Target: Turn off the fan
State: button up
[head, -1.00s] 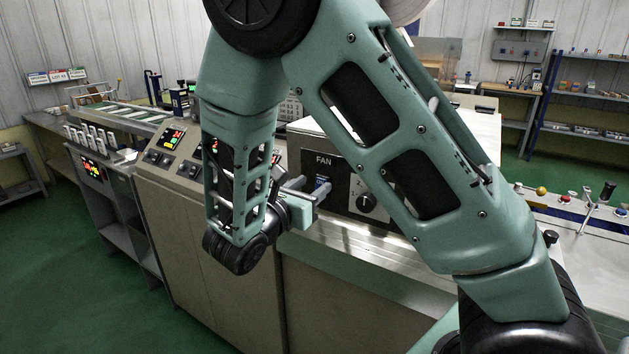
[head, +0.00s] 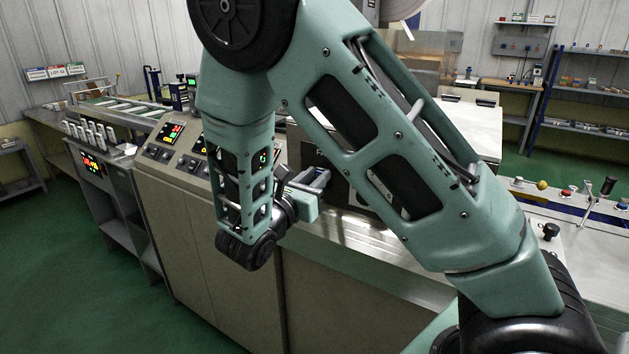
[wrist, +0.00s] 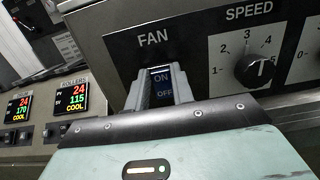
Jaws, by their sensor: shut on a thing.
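In the head view, my gripper (head: 318,180) reaches to the panel, and my arm hides most of the label and the switch.
A SPEED dial (wrist: 255,69) with numbers is just right of the switch, its pointer near 5. Roller temperature displays (wrist: 73,93) are to the left. A steel ledge (head: 355,232) runs below the panel.

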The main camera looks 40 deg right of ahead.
jog(key=h, duration=0.1)
jog(key=f+t+h+b, duration=0.1)
jog(key=h, duration=0.1)
jog(key=shift+s+a, duration=0.1)
jog(key=shift+a, duration=0.1)
jog(key=o, duration=1)
jog(key=b+v, duration=0.1)
jog(key=v, duration=0.4)
jog(key=b+v, duration=0.1)
jog(key=v, duration=0.5)
jog(key=b+v, duration=0.1)
jog(key=v, duration=0.5)
jog(key=shift+f, duration=0.4)
